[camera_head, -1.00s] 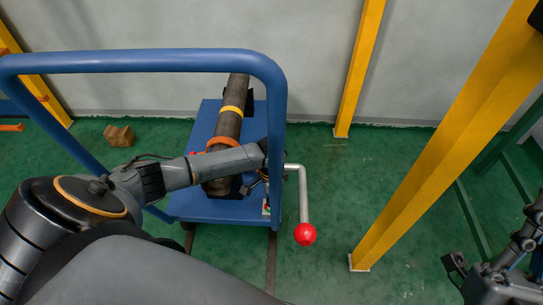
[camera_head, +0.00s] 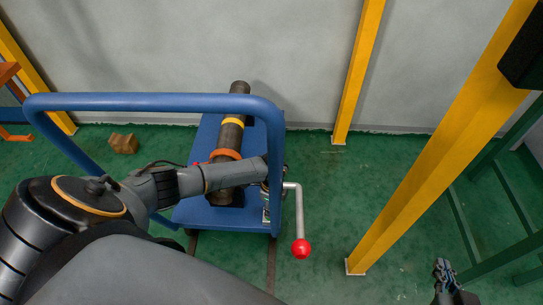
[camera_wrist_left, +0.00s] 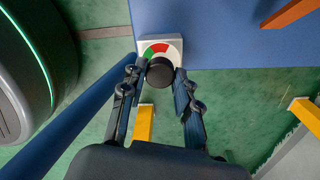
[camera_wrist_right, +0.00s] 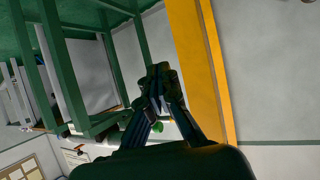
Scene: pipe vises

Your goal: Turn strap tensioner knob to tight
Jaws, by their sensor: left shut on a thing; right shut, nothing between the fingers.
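The tensioner knob (camera_wrist_left: 160,72) is round and black. In the left wrist view it stands in front of a white dial plate (camera_wrist_left: 172,42) with green on the left and red above and to the right. No pointer shows on the knob. My left gripper (camera_wrist_left: 159,76) is shut on the knob, one finger on each side. In the head view my arm hides most of that gripper. My right gripper (camera_head: 444,268) is shut and empty at lower right, far from the cart; its fingertips also meet in the right wrist view (camera_wrist_right: 160,77).
A blue cart (camera_head: 213,128) carries a dark pipe (camera_head: 230,150) with yellow and orange bands. Its blue rail (camera_head: 150,102) crosses above my left arm. A lever with a red ball (camera_head: 301,248) hangs beside it. Yellow posts (camera_head: 440,140) and a green frame (camera_head: 500,262) stand to the right.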

